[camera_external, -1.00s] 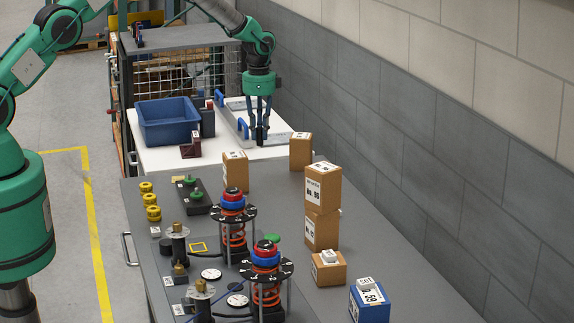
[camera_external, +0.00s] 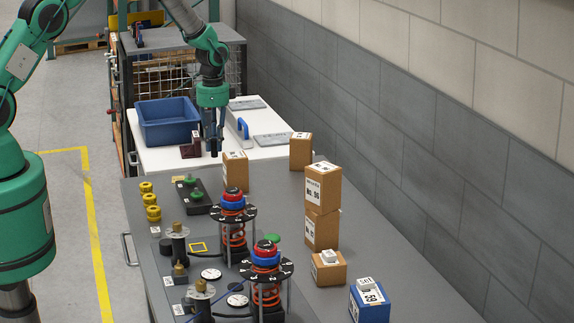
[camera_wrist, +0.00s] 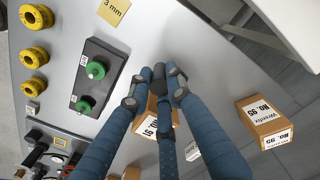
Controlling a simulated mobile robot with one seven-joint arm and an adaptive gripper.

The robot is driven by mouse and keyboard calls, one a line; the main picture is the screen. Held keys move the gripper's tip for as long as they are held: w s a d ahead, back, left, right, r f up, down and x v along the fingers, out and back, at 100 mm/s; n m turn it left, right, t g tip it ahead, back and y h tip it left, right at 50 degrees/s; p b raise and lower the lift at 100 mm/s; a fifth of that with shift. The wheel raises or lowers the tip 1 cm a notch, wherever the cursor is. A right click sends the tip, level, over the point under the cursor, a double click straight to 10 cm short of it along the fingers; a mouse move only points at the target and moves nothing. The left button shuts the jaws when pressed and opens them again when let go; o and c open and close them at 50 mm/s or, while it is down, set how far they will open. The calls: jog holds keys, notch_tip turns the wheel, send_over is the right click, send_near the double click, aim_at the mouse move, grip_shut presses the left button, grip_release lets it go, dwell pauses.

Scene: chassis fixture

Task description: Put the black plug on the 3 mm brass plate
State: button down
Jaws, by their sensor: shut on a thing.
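My gripper (camera_external: 213,150) is over the near edge of the white table, with its fingers pointing down. In the wrist view the blue fingers of my gripper (camera_wrist: 163,80) are closed around a small dark piece, the black plug (camera_wrist: 159,73), mostly hidden by the fingers. The 3 mm brass plate (camera_wrist: 116,10) lies flat on the grey bench at the top of the wrist view, apart from my gripper. In the external view the brass plate (camera_external: 179,179) is at the bench's far left, left of and nearer than my gripper.
A black block with green knobs (camera_external: 194,196) lies beside the plate, and yellow rings (camera_external: 151,199) stand left. A cardboard box (camera_external: 235,169) stands just right of my gripper's place. A dark red block (camera_external: 190,150) and blue bin (camera_external: 168,122) are on the white table (camera_external: 158,160).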

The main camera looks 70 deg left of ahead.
jog(key=s+d+f, duration=0.1)
jog(key=s+d, duration=0.1)
jog(key=s, duration=1)
jog(key=s+d+f, duration=0.1)
jog(key=s+d, duration=0.2)
jog(key=s, duration=1)
jog(key=shift+s+n+b, duration=0.3)
jog(key=shift+a, duration=0.1)
jog(key=w+a, duration=0.2)
jog(key=w, duration=0.2)
jog(key=w+a+f+p, duration=0.1)
jog(key=w+a, duration=0.2)
jog(key=w, duration=0.2)
jog(key=w+a, duration=0.2)
jog(key=w, duration=0.3)
jog(key=shift+a+f, duration=0.3)
jog(key=shift+a, duration=0.1)
jog(key=shift+f+p, duration=0.35)
jog(key=shift+f, duration=1.4)
jog(key=shift+f, duration=0.1)
